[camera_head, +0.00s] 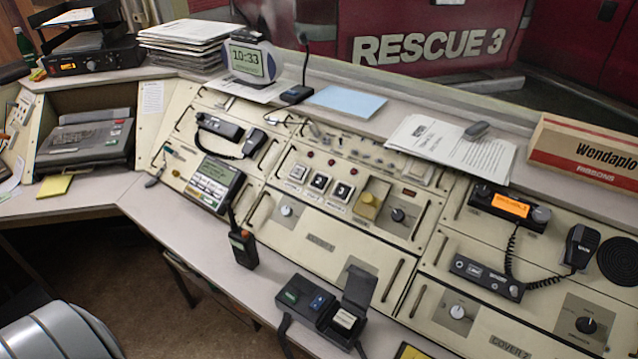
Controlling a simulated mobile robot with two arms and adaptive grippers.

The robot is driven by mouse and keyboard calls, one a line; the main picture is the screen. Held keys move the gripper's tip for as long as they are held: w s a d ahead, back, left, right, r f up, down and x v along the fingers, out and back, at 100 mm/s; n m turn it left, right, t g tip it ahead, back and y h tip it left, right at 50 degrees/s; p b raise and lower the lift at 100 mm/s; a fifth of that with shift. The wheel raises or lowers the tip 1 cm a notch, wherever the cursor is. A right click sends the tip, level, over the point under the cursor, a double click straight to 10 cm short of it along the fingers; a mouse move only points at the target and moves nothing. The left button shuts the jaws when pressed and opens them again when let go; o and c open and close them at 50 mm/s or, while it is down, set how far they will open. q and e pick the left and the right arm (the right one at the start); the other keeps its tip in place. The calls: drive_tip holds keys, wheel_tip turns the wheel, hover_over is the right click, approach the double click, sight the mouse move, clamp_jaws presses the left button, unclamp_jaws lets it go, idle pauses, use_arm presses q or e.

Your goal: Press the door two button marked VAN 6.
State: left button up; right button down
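The middle button (319,181) appears to carry a 2. The button to its left (298,173) appears to carry a 1, and the one to its right (342,191) a 3. The small lettering on and around them is too small to read, so I cannot make out VAN 6. Nothing covers the buttons. Neither of my grippers is in view.
A handheld radio (242,247) and an open black case (325,308) stand on the front ledge. A phone-like panel (214,183) lies left. Space above the buttons looks clear.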

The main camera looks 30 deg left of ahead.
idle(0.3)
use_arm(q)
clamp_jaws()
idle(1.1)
